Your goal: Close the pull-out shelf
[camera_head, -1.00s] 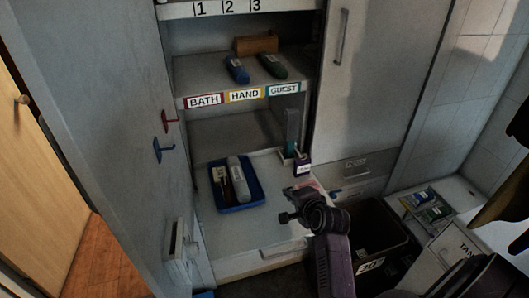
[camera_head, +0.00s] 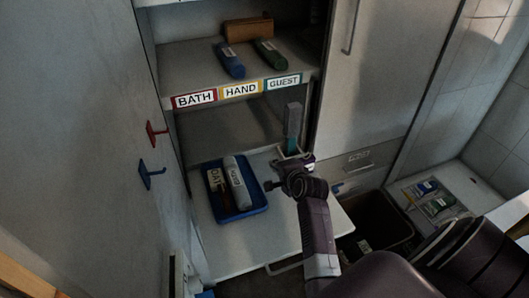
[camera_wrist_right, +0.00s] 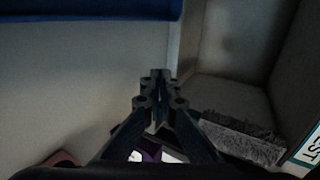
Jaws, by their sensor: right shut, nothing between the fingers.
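The white pull-out shelf (camera_head: 225,258) juts out from the lower cabinet in the head view. A blue tray (camera_head: 245,210) with a grey bottle and a labelled item lies on it, and the tray's edge shows at the top of the wrist view (camera_wrist_right: 90,10). My right gripper (camera_head: 288,165) is over the rear right part of the shelf, beside an upright grey-and-green brush (camera_head: 292,125). Its fingers (camera_wrist_right: 158,75) are shut and empty in the wrist view. Whether they touch anything is unclear. My left gripper is not in view.
A fixed shelf labelled BATH, HAND, GUEST (camera_head: 238,92) is above. The open door (camera_head: 70,130) with red and blue hooks is at left. A closed door (camera_head: 375,90) and a dark bin (camera_head: 375,230) are at right.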

